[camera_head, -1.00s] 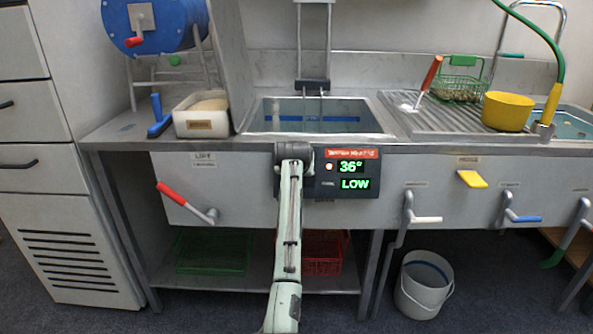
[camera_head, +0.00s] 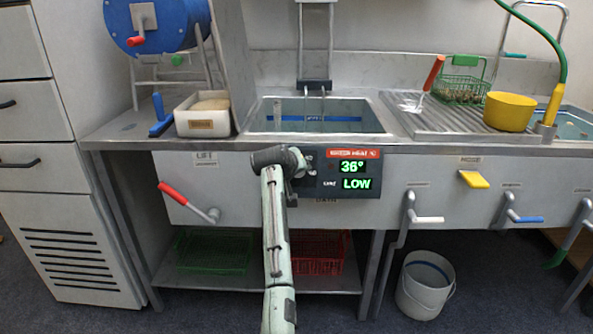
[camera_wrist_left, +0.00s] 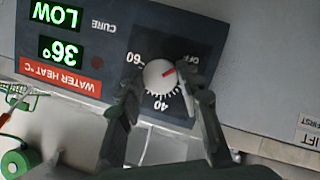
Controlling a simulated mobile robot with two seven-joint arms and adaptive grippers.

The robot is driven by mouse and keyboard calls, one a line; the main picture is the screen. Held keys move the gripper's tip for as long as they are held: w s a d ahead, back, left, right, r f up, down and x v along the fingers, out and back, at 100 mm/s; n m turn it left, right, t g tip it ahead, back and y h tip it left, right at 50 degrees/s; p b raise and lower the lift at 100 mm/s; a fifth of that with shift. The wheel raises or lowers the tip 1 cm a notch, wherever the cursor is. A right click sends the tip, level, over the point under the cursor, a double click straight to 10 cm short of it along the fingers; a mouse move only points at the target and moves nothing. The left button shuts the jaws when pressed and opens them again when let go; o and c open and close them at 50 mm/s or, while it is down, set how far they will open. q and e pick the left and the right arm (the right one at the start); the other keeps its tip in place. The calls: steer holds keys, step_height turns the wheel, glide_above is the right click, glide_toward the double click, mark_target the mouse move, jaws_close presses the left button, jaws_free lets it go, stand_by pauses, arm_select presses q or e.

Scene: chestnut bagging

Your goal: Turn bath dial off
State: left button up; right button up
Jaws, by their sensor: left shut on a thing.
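The bath dial (camera_wrist_left: 158,77) is a white round knob on a black scale with OFF, 40 and 60 marks. Its red pointer points towards the OFF side in the wrist view. My left gripper (camera_wrist_left: 165,82) is shut on the dial, one finger on each side. In the head view my left gripper (camera_head: 292,183) is at the left part of the control panel (camera_head: 325,190), and my arm hides the dial. The display (camera_head: 355,175) reads 36° and LOW. The small lamp (camera_wrist_left: 97,62) beside it looks dark. My right gripper is not in view.
The water bath (camera_head: 320,113) is above the panel, with a basket frame (camera_head: 314,84) over it. A red-handled lift crank (camera_head: 190,203) is to the left. Lever handles (camera_head: 425,219) and a bucket (camera_head: 425,285) are to the right. A red crate (camera_head: 330,255) is below.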

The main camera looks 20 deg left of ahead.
arm_select(q)
steer(key=shift+r, duration=0.1)
steer(key=o, duration=1.2)
steer(key=shift+c, duration=0.2)
steer(key=v, duration=1.2)
